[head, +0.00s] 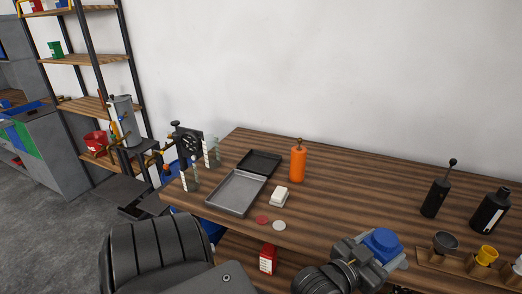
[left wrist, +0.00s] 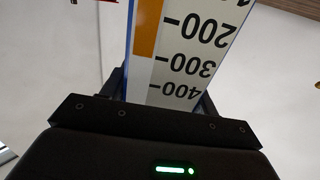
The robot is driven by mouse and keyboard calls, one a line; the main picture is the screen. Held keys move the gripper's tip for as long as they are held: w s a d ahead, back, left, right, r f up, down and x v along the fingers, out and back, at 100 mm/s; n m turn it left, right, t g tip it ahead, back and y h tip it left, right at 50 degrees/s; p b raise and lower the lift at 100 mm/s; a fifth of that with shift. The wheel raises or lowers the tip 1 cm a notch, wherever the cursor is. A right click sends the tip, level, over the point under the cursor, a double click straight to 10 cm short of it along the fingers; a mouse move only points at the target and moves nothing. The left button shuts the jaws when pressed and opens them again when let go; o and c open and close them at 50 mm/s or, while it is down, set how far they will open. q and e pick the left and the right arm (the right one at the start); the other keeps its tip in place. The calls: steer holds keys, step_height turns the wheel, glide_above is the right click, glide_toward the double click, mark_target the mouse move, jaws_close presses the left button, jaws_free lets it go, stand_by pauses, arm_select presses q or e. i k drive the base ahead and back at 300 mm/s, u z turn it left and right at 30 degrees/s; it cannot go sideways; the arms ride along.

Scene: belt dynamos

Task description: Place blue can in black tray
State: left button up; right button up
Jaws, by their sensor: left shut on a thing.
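In the left wrist view the can's side (left wrist: 178,55) shows a white numbered scale, an orange stripe and blue edges between the fingers. The black tray (head: 260,162) lies empty on the table, left of centre, directly behind a grey tray (head: 232,194). The can is apart from the trays, to their right and nearer to me. My right gripper is not in view.
An orange bottle (head: 298,165) stands right of the black tray. A white block (head: 280,197) and two discs (head: 262,219) lie near the front edge. Dark bottles (head: 436,196) and a wooden holder with cups (head: 466,263) are at right. The table's middle is clear.

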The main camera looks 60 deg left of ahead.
mark_target(254, 163)
steer(key=k, duration=1.1)
steer(key=u, duration=0.55)
steer(key=i, duration=0.5)
steer(key=u, duration=0.65)
steer(key=i, duration=1.25)
steer(key=z, duration=0.6)
